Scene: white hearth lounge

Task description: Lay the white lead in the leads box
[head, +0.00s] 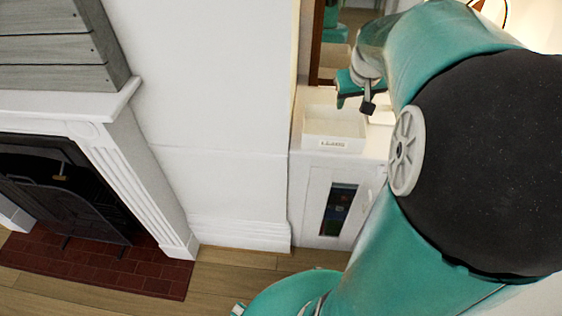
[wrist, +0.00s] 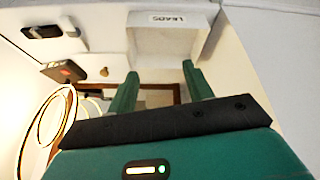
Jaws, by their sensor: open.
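The leads box (head: 333,133) is a white open-topped box with a "LEADS" label, standing on a white cabinet in the head view. It also shows upside down at the top of the wrist view (wrist: 172,38). My gripper (head: 355,103) is open above the back of the box, with nothing seen between its fingers. In the wrist view its two green fingers (wrist: 160,72) stand apart, pointing toward the box. A small white piece (wrist: 70,27) lies beside a dark item; it may be the white lead, but I cannot tell for sure.
The white cabinet (head: 313,195) has a dark glass door. The dark item (wrist: 41,32), a brown block (wrist: 63,71) and a glowing lamp with gold rings (wrist: 45,125) are left in the wrist view. The fireplace (head: 65,190) is at left in the head view.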

